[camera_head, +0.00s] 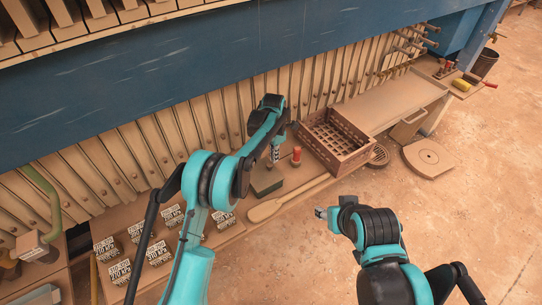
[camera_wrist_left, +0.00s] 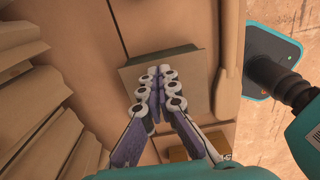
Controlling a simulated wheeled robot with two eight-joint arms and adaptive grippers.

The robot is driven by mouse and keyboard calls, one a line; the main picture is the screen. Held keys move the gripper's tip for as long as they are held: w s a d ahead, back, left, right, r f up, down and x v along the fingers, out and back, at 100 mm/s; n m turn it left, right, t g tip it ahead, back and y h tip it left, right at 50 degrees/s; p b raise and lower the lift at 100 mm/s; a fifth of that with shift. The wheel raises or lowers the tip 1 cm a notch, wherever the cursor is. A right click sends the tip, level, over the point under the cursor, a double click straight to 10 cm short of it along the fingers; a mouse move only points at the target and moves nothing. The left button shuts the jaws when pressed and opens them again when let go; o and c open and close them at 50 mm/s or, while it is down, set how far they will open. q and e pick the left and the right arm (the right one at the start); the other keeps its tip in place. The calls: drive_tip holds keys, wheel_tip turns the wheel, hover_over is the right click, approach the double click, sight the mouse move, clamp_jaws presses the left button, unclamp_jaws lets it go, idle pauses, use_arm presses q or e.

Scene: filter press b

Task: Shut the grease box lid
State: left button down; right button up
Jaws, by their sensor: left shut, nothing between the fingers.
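The grease box (camera_head: 267,181) is a small dark green box on the ledge in front of the filter plates, left of the wooden crate. My left gripper (camera_head: 274,158) points down just over it with its fingers together and empty. In the left wrist view the box's grey-green top (camera_wrist_left: 190,72) lies under the fingertips (camera_wrist_left: 153,112), which cover its middle. The top looks flat; I cannot tell whether the lid is fully down or whether the fingers touch it. My right gripper (camera_head: 321,212) hangs over the floor, apart from the box; its jaws are too small to read.
A red-topped item (camera_head: 296,156) stands close right of the box. A wooden paddle (camera_head: 285,199) lies in front, also at the right in the wrist view (camera_wrist_left: 231,50). A slatted crate (camera_head: 340,151) stands further right, several labelled blocks (camera_head: 160,252) left.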

use_arm(q)
drive_tip(key=shift+w+d+f, duration=0.1)
drive_tip(key=shift+d+f, duration=0.05)
drive_tip(key=shift+f, duration=0.25)
idle(0.3)
wheel_tip(320, 180, up, 8)
drive_tip(key=shift+f, duration=0.25)
